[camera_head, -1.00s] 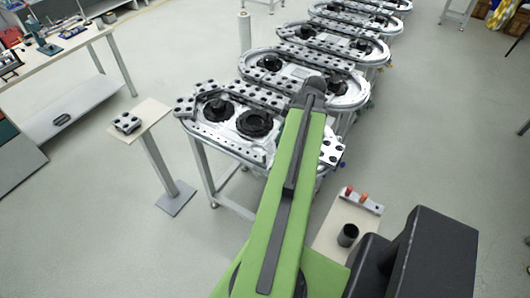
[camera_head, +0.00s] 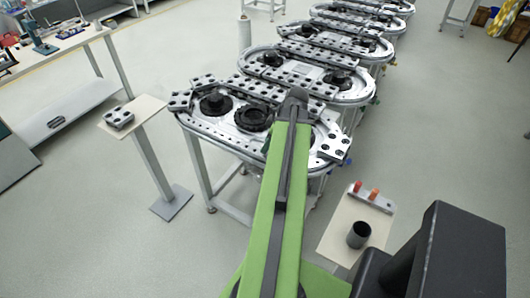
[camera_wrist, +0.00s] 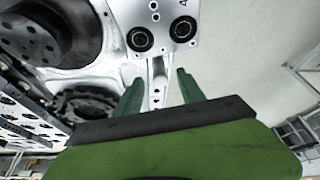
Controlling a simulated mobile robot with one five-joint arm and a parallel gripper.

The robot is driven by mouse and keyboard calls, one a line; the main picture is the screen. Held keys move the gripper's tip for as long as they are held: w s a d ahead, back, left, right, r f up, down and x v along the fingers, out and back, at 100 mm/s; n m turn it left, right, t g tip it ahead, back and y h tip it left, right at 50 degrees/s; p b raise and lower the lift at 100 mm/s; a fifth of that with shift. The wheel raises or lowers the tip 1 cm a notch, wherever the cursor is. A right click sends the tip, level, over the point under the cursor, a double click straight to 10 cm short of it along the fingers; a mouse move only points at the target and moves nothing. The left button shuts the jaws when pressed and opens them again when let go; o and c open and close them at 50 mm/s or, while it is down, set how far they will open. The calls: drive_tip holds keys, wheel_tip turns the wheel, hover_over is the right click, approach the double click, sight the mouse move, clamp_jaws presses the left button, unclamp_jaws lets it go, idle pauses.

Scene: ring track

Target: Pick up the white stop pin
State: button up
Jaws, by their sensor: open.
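In the wrist view my gripper (camera_wrist: 159,82) is open, its two green fingers apart. A narrow white piece with small holes shows between and beyond the fingers. I cannot tell whether it is the white stop pin or part of the track. Just past the fingertips is a white carrier plate (camera_wrist: 165,22) with dark round sockets; it also shows in the head view (camera_head: 333,148) at the near right end of the ring track (camera_head: 235,140). In the head view my green arm reaches over this end of the track and its tip hides the fingers. I cannot make out the stop pin there.
A small stand (camera_head: 338,240) at right holds a black cup (camera_head: 359,235) and a rack with red and orange pins (camera_head: 366,192). A stand at left (camera_head: 150,108) bears another carrier (camera_head: 118,119). More ring tracks run behind.

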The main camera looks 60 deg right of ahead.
drive_tip(key=b+x, duration=0.3)
drive_tip(key=x, duration=0.1)
drive_tip(key=shift+w+f, duration=0.1)
drive_tip(key=shift+f, duration=0.05)
clamp_jaws()
